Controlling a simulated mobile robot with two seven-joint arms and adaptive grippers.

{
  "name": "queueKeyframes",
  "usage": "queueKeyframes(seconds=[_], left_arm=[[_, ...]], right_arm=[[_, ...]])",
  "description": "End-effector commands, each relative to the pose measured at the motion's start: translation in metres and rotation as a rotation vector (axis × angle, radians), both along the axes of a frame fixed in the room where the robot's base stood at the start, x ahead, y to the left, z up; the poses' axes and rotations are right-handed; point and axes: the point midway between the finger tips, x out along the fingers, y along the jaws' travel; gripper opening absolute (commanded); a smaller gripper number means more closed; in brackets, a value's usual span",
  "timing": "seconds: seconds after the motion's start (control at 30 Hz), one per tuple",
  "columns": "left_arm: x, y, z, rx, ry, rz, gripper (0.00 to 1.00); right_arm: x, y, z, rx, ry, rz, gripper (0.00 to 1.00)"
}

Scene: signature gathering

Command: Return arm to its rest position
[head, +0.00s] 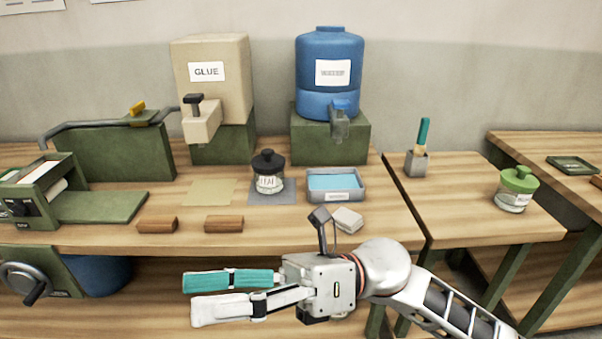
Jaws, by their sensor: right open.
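My right gripper (193,297) is in front of the table's front edge in the lower middle of the head view. Its arm comes in from the lower right, and its fingers point left. The fingers are apart, one looking teal and the other white, with nothing visible between them. My left gripper is not in view.
Behind are a glue dispenser (212,90) and blue tank (330,55). A green-lidded jar (515,190) stands right.

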Motion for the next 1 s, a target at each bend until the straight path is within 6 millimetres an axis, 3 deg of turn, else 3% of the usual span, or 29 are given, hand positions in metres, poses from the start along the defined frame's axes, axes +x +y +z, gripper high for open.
queueKeyframes(seconds=[0.13,0.27,0.4,0.53,0.63,0.77,0.9,1.0], left_arm=[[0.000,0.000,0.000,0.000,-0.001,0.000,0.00],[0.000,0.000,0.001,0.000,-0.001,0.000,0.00],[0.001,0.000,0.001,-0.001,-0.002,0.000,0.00],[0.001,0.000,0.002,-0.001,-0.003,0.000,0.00],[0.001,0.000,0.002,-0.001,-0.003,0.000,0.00],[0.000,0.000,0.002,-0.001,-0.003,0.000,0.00],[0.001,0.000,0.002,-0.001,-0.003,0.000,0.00],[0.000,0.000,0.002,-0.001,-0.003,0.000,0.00]], right_arm=[[0.053,-0.016,0.002,0.133,0.395,-0.145,0.68],[0.105,-0.045,-0.023,0.237,0.744,-0.271,0.68],[0.152,-0.087,-0.081,0.344,1.128,-0.406,0.68],[0.175,-0.133,-0.156,0.439,1.462,-0.528,0.68],[0.177,-0.166,-0.217,0.506,1.692,-0.614,0.68],[0.160,-0.206,-0.296,0.589,1.961,-0.722,0.68],[0.122,-0.246,-0.375,0.679,2.225,-0.836,0.68],[0.089,-0.270,-0.422,0.739,2.381,-0.913,0.68]])
